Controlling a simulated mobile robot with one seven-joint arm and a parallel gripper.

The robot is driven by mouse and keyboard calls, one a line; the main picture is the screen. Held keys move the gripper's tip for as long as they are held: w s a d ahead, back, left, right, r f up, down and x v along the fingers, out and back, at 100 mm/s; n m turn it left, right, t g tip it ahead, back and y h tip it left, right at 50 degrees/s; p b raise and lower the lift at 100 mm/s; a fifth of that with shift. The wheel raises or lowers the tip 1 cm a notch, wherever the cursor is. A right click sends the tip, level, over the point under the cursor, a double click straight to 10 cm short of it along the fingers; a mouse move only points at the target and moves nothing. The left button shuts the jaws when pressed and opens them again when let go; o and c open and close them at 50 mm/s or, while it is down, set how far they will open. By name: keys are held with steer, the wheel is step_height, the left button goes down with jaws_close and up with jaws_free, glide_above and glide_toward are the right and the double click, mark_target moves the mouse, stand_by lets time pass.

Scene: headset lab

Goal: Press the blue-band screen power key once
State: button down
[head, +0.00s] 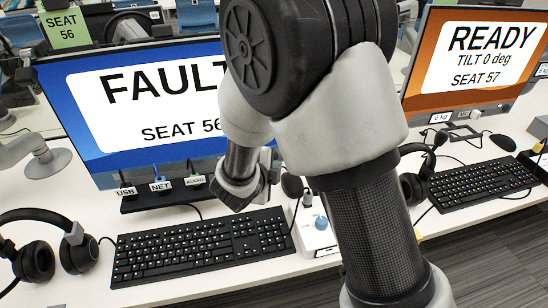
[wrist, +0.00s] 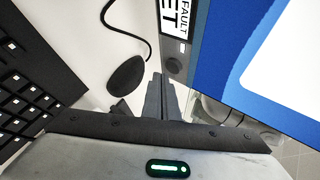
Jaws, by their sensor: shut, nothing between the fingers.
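The blue screen (head: 150,105), reading FAULT and SEAT 56, stands at left in the head view; my arm covers its right part. Its blue face (wrist: 228,60) fills the right of the wrist view. Beside that face, a dark edge strip carries a white label (wrist: 178,18), partly legible as FAULT and ET, and a small round key (wrist: 174,66). I cannot read what that key is. My gripper (wrist: 158,82) is shut and empty, its tips close to the strip just below the round key; contact cannot be told. In the head view the fingertips are hidden.
A black mouse (wrist: 127,76) lies left of my fingers. A black keyboard (head: 200,247), headphones (head: 40,245) and a USB, NET and AUDIO port strip (head: 160,195) sit on the white desk. An orange READY screen (head: 470,95) stands at right.

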stand_by(0.8)
steer(key=shift+w+a+p, duration=0.1)
steer(key=shift+w+p, duration=0.2)
steer(key=shift+w, duration=0.1)
steer(key=shift+w+a, duration=0.1)
steer(key=shift+w, duration=0.3)
stand_by(0.5)
steer(key=shift+s, duration=0.1)
steer(key=shift+s+d+p, duration=0.2)
steer(key=shift+s+p, duration=0.1)
steer(key=shift+s, duration=0.4)
steer(key=shift+s, duration=0.1)
steer(key=shift+s+d, duration=0.25)
steer(key=shift+s, duration=0.55)
steer(key=shift+s+d, duration=0.2)
steer(key=shift+s, duration=0.55)
steer(key=shift+s+d, duration=0.25)
steer(key=shift+s, duration=0.55)
